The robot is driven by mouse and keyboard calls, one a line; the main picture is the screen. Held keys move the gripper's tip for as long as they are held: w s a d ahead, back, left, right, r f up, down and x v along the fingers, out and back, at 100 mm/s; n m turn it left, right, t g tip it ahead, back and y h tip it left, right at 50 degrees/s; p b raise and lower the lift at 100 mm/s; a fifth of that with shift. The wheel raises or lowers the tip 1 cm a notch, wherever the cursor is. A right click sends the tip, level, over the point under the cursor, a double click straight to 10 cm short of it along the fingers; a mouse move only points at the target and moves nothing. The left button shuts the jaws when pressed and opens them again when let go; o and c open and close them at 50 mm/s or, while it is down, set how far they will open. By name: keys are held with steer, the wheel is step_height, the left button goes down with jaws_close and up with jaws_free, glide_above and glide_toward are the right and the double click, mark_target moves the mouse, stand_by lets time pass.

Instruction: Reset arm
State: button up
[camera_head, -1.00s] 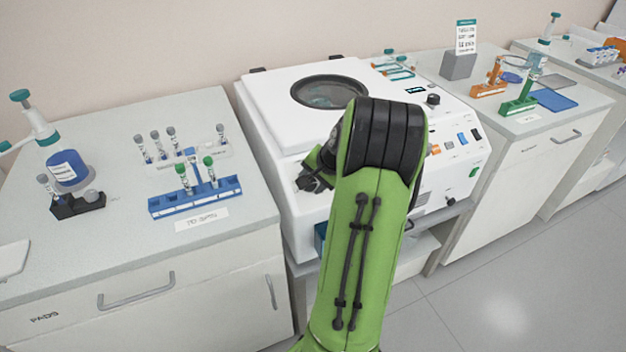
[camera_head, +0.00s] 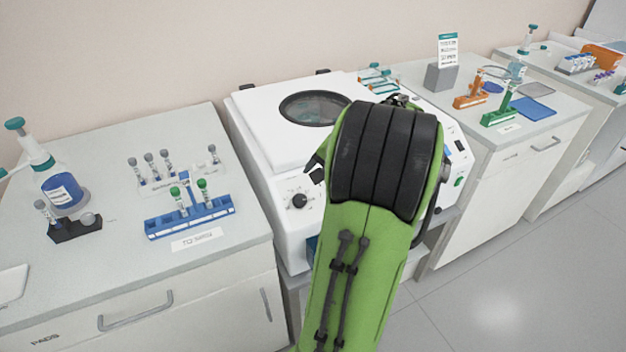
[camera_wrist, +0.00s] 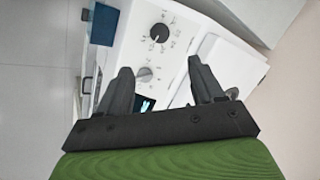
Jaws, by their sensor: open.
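My gripper (camera_wrist: 160,82) shows in the wrist view with its two dark fingers spread apart and nothing between them. Beyond the fingers is the white centrifuge-like machine (camera_wrist: 134,40) with its knobs and small display. In the head view my green and black arm stands in front of the machine (camera_head: 262,150) and covers much of its front panel. The gripper itself is mostly hidden behind the arm there. The machine's lid with its round dark window is down.
On the left counter (camera_head: 90,275) are a blue rack (camera_head: 192,218) with green-capped tubes, a clear rack of grey-capped tubes, a black holder (camera_head: 75,228) and a blue bottle (camera_head: 62,190). The right counter holds an orange rack (camera_head: 470,100) and a green rack (camera_head: 497,117). Open floor lies at lower right.

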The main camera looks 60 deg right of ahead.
steer(key=shift+v, duration=0.9)
steer(key=w+a+r+n+p, duration=0.1)
steer(key=w+a+r+n, duration=0.15)
steer(key=a, duration=0.45)
steer(key=w+a+r+n+p, duration=0.1)
steer(key=a+r+n, duration=0.15)
steer(key=a, duration=0.35)
steer(key=w+a+r+n, duration=0.2)
steer(key=a+n, duration=0.1)
steer(key=a, duration=0.4)
steer(key=s+a+r+n+y+p, duration=0.1)
steer(key=s+a+n+p, duration=0.1)
steer(key=s+a+n, duration=0.7)
steer(key=s+a, duration=0.1)
steer(key=a, duration=0.4)
steer(key=shift+p, duration=0.3)
